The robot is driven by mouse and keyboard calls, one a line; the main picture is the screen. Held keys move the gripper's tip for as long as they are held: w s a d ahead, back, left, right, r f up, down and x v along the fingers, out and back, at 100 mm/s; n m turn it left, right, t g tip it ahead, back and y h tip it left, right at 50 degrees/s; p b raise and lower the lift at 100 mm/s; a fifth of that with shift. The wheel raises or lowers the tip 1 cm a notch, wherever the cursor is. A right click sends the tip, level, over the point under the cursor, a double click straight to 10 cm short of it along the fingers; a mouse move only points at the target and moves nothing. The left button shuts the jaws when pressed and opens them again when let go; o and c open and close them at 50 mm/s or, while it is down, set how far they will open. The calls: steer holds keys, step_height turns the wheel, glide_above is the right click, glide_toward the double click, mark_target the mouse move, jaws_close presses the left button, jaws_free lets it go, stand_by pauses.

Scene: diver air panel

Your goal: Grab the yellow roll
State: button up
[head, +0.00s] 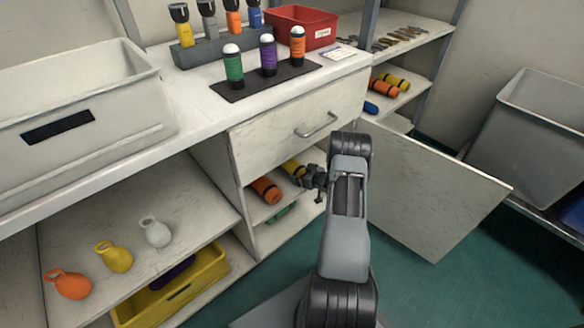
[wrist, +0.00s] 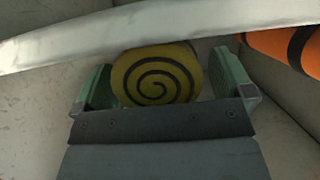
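The yellow roll (head: 292,168) lies in the open cupboard under the drawer, partly hidden by my gripper in the head view. In the wrist view the yellow roll (wrist: 155,75) shows its round end with a dark spiral. My gripper (head: 312,178) reaches into the cupboard opening. In the wrist view my gripper (wrist: 165,85) has one finger on each side of the roll's end, with a narrow gap visible on the right and less on the left. I cannot tell whether the left finger touches it.
An orange roll (head: 265,190) lies left of the yellow one; an orange roll with a dark band (wrist: 290,48) is at the wrist view's right. A pale shelf edge (wrist: 60,42) crosses just above the roll. The open cupboard door (head: 425,190) stands right of my arm. A green item (head: 282,211) lies below.

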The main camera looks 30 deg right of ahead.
steer(key=c, duration=1)
steer(key=shift+c, duration=0.2)
steer(key=shift+r, duration=0.1)
